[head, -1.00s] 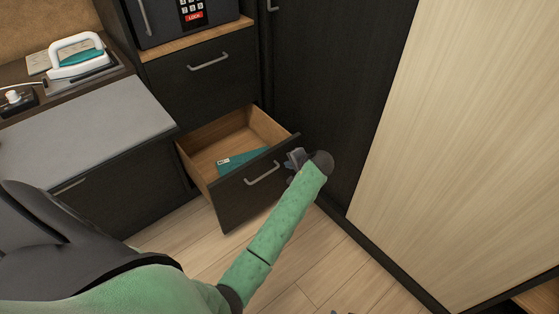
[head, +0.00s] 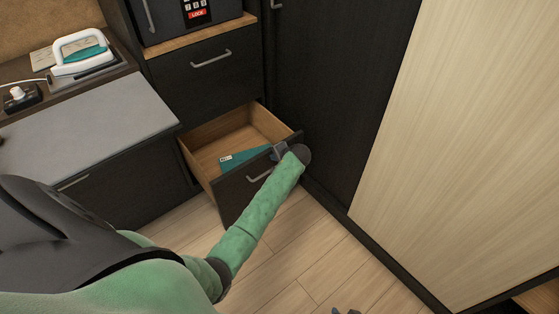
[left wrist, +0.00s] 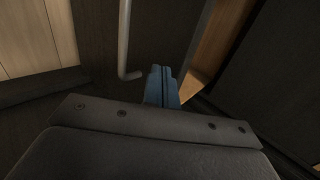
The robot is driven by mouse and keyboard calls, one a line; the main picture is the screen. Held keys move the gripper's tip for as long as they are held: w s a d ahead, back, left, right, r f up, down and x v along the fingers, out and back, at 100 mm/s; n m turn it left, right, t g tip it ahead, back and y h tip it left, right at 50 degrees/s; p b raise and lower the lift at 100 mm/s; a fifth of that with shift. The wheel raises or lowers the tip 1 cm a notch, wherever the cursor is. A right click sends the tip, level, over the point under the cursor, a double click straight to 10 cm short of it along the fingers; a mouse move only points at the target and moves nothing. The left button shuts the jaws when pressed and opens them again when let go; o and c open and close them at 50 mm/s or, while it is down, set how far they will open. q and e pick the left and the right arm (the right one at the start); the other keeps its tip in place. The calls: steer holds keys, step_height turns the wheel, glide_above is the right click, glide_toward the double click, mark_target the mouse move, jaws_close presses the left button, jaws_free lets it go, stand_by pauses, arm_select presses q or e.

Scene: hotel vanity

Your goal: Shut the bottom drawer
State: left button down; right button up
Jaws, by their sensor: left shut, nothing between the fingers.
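The bottom drawer (head: 233,196) is pulled out from the dark cabinet. It has a wooden inside, a dark front and a silver bar handle (head: 260,174). A teal flat item (head: 246,157) lies inside it. My left gripper (head: 280,151) is shut and empty at the upper right part of the drawer front, beside the handle, and hides part of the front. In the left wrist view my closed fingers (left wrist: 162,88) point at the dark drawer front, with the handle (left wrist: 125,45) just left of them. I cannot tell whether the fingertips touch the front.
Above is a closed drawer with a handle (head: 211,58), and a safe (head: 190,15) on a wooden shelf. A tall dark panel (head: 335,90) rises right of the drawer. Wooden floor (head: 300,245) lies in front.

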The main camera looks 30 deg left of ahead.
arm_select(q)
steer(key=shift+w+a, duration=0.1)
steer(key=shift+a, duration=0.05)
arm_select(e)
steer(key=shift+w+r, duration=0.1)
steer(key=shift+r, duration=0.25)
arm_select(q)
steer(key=shift+a, duration=0.1)
arm_select(e)
steer(key=shift+f, duration=0.1)
